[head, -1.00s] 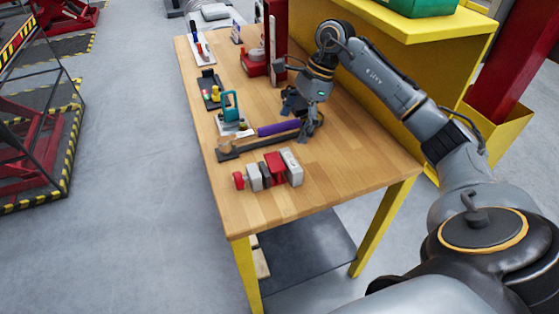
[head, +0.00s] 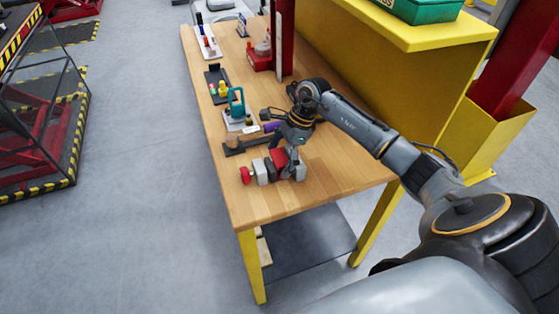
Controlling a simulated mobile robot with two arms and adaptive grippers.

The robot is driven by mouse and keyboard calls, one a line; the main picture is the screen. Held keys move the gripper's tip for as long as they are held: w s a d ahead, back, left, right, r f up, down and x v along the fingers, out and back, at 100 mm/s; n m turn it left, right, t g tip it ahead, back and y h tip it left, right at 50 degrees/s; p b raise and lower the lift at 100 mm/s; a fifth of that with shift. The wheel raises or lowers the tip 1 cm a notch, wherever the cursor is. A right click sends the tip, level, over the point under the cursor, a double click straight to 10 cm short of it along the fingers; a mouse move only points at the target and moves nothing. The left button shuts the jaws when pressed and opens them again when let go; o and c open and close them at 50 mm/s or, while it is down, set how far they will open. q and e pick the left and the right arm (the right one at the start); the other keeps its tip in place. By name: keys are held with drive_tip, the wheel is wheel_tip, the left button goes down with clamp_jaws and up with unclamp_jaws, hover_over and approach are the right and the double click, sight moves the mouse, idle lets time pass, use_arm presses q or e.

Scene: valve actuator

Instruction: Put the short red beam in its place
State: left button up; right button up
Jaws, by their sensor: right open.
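A red and grey valve actuator assembly (head: 261,171) lies on the near part of the wooden workbench. It has a round red end piece (head: 245,175) at its left, grey blocks, and a red block (head: 278,159) toward its right. I cannot tell which red part is the short red beam. My right gripper (head: 292,165) is open, pointing down at the right part of the assembly and partly hiding it. Whether it touches the red block is unclear. My left gripper is not in view.
The wooden workbench (head: 325,172) is clear at its front right. Behind the gripper lie a dark bar tool (head: 238,147) and a purple-handled item (head: 270,127), partly hidden. A teal clamp-like tool (head: 236,100) and a red upright press (head: 285,38) stand farther back.

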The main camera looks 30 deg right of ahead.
sight(283, 158)
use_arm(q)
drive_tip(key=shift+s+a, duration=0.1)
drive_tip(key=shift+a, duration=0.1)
use_arm(e)
drive_tip(key=shift+c, duration=0.5)
drive_tip(key=c, duration=1.7)
drive_tip(key=shift+o, duration=0.2)
wheel_tip(283, 158, up, 10)
drive_tip(key=b, duration=0.3)
drive_tip(key=shift+f, duration=0.25)
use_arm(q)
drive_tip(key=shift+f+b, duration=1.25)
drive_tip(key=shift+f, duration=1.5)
use_arm(e)
drive_tip(key=shift+s+d+f, duration=0.15)
drive_tip(key=shift+s+f, duration=0.1)
drive_tip(key=shift+f, duration=0.3)
drive_tip(key=shift+s+d+f, duration=0.15)
drive_tip(key=shift+s+f, duration=0.05)
drive_tip(key=shift+f, duration=0.35)
